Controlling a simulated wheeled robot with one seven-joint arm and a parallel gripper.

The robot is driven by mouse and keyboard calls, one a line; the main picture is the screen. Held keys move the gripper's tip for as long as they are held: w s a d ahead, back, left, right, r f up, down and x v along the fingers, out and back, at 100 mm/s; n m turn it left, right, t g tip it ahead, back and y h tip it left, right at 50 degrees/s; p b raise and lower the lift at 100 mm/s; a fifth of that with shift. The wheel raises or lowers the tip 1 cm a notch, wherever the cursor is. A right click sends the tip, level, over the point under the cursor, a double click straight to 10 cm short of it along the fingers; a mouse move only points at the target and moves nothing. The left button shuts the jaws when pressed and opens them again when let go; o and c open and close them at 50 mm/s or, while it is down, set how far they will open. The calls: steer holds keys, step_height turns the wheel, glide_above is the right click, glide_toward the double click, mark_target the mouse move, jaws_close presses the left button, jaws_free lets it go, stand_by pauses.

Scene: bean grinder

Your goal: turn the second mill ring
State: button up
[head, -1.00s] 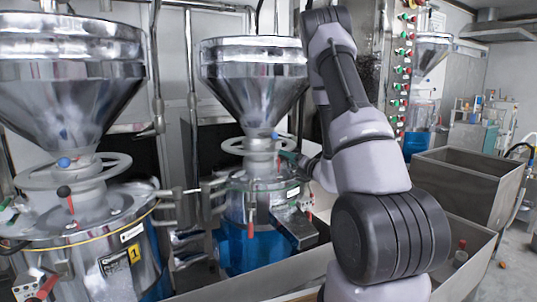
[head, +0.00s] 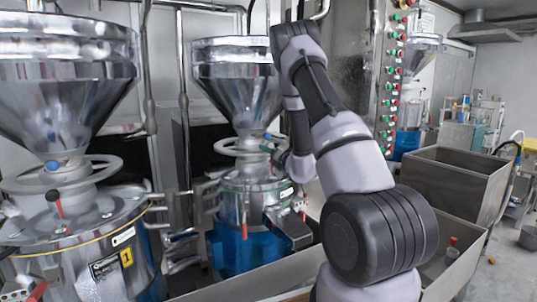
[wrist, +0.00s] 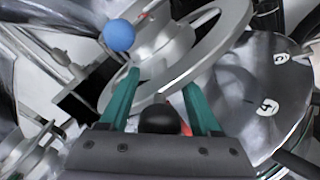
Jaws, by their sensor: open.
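The second mill's ring (head: 222,147) is a pale metal hand wheel around the neck below the middle funnel. My gripper (head: 270,146) is at the ring's right side, small and partly hidden by my arm in the head view. In the wrist view my gripper (wrist: 162,82) has its two green fingers apart, with the ring (wrist: 215,45) crossing just ahead of the tips. The left fingertip overlaps the ring's lower rim; I cannot tell whether it touches. A blue ball (wrist: 119,35) sits at the ring's upper left.
A black knob (wrist: 160,118) shows between the finger bases. The first mill (head: 85,215), with its own ring (head: 20,186), stands at left. A panel of red and green buttons (head: 391,75) is behind my arm. Metal bins (head: 455,180) stand at right.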

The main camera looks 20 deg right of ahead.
steer(key=shift+c, duration=0.3)
jaws_close()
stand_by(1.1)
